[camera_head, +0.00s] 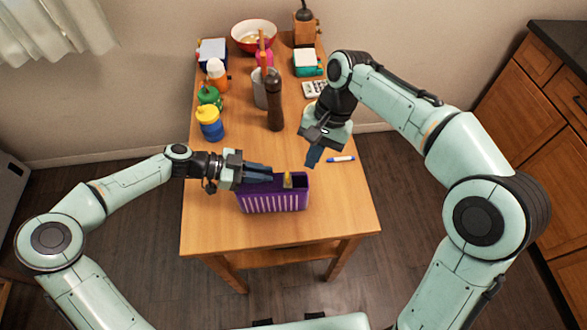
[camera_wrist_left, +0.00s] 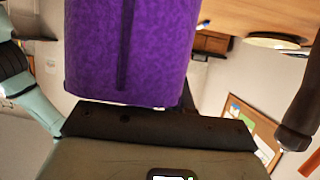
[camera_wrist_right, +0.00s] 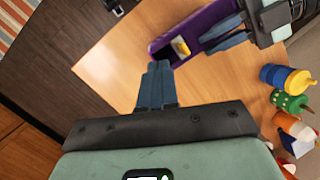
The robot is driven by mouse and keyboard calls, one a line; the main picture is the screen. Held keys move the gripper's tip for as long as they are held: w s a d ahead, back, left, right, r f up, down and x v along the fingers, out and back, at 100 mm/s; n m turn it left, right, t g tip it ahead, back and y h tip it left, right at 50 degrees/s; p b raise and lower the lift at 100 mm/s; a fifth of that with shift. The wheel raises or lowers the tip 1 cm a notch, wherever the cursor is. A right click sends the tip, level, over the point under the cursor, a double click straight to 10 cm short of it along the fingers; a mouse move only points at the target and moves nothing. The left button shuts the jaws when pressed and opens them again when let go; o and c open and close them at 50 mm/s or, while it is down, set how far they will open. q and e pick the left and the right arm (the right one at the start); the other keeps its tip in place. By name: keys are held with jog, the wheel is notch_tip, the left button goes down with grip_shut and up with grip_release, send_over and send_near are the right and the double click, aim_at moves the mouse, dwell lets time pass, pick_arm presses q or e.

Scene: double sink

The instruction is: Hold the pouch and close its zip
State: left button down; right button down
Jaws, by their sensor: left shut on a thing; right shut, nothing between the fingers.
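The purple pouch (camera_head: 275,203) with pale stripes stands upright near the table's front edge. A small yellow piece (camera_head: 288,180), seemingly the zip pull, sits at its top; it also shows in the right wrist view (camera_wrist_right: 180,46). The top right of the pouch looks open and dark inside. My left gripper (camera_head: 268,173) is shut on the pouch's top from the left. Purple pouch wall (camera_wrist_left: 130,50) fills much of the left wrist view. My right gripper (camera_head: 312,158) is shut and empty, above and right of the pouch, apart from it; its fingers (camera_wrist_right: 155,75) point toward the pouch.
A blue-white marker (camera_head: 341,159) lies at the right. A tall brown mill (camera_head: 275,105) stands behind, with a grey cup (camera_head: 260,90), blue-yellow jar (camera_head: 209,123) and green jar (camera_head: 208,97). A red bowl (camera_head: 254,36) is at the back. The table's front right is clear.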

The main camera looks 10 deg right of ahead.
jog(key=d+m+t+y, duration=0.2)
jog(key=d+m+y, duration=0.4)
jog(key=d+m, duration=0.3)
jog(key=m, duration=0.4)
jog(key=shift+m, duration=0.3)
jog(key=shift+d, duration=0.1)
send_near(287, 178)
notch_tip(287, 178, down, 6)
jog(key=a, duration=0.3)
jog(key=shift+w+a+r, duration=0.25)
jog(key=shift+w+a, duration=0.05)
jog(key=shift+w, duration=0.1)
